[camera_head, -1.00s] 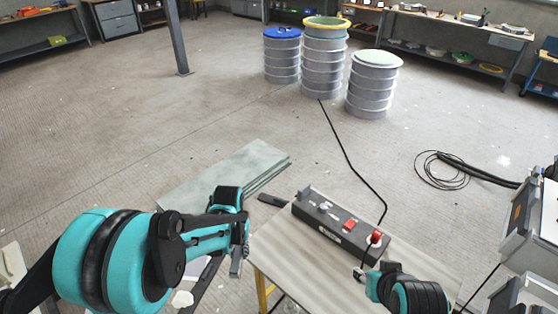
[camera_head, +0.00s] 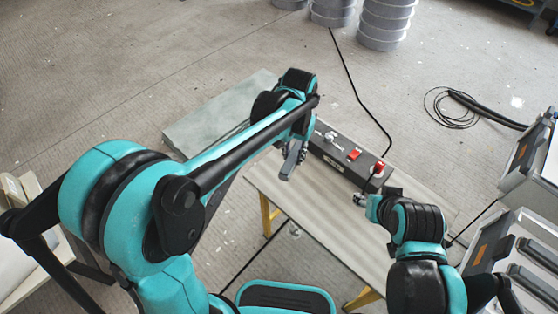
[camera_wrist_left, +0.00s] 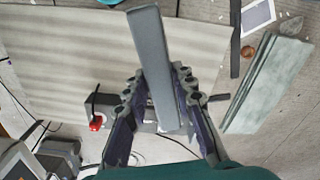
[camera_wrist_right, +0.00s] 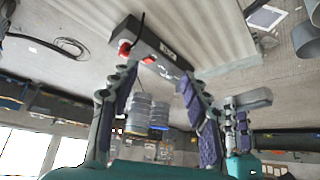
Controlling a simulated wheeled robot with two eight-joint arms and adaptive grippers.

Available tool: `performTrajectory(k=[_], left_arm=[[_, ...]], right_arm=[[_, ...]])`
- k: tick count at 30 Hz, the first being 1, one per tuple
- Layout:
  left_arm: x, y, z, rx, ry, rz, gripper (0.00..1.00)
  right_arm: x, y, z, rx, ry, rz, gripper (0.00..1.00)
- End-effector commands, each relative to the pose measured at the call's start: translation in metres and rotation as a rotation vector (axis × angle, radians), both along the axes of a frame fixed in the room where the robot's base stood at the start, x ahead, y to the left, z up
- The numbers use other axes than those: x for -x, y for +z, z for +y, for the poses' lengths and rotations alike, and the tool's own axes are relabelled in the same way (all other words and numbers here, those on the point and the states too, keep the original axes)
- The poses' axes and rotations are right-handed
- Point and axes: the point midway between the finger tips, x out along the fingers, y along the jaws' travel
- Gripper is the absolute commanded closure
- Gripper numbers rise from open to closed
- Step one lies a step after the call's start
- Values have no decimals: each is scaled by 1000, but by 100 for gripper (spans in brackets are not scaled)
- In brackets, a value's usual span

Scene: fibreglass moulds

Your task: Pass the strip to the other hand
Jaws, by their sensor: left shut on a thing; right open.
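The strip is a plain grey bar (camera_wrist_left: 150,50), held in my left gripper (camera_wrist_left: 160,92) and sticking out lengthwise beyond its fingertips. In the head view my left gripper (camera_head: 293,160) is above the left part of the table, with the strip (camera_head: 291,162) partly hidden by its fingers. My right gripper (camera_head: 362,199) is lower right, apart from the strip. In the right wrist view my right gripper (camera_wrist_right: 160,78) is open and empty, and the strip (camera_wrist_right: 255,98) shows off to its right in my left gripper.
A dark box (camera_head: 345,158) with red switches and a black cable sits along the far edge of the small wooden table (camera_head: 330,225). A grey-green slab (camera_head: 215,115) lies on the left. Grey cabinets (camera_head: 525,245) stand at the right. Drums (camera_head: 385,22) stand far back.

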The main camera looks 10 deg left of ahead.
Motion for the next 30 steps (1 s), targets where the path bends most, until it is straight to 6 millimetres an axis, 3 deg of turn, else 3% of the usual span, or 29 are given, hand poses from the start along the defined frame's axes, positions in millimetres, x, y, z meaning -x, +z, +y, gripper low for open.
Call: performTrajectory(k=[5, 8, 20, 27, 30], left_arm=[[0, 3, -3, 0, -7, 0, 100], [0, 3, -3, 0, -6, 0, 100], [0, 2, -3, 0, -6, 0, 100], [-1, 2, -3, 0, -6, 0, 100], [-1, 2, -3, 0, -6, 0, 100]], right_arm=[[-5, -5, 13, 11, 13, 23, 50], [-10, -11, 31, 30, 23, 51, 50], [-28, -39, 137, 167, -14, 24, 50], [-19, -46, 210, 190, -72, -146, 50], [-25, -36, 223, 172, -153, -292, 50]])
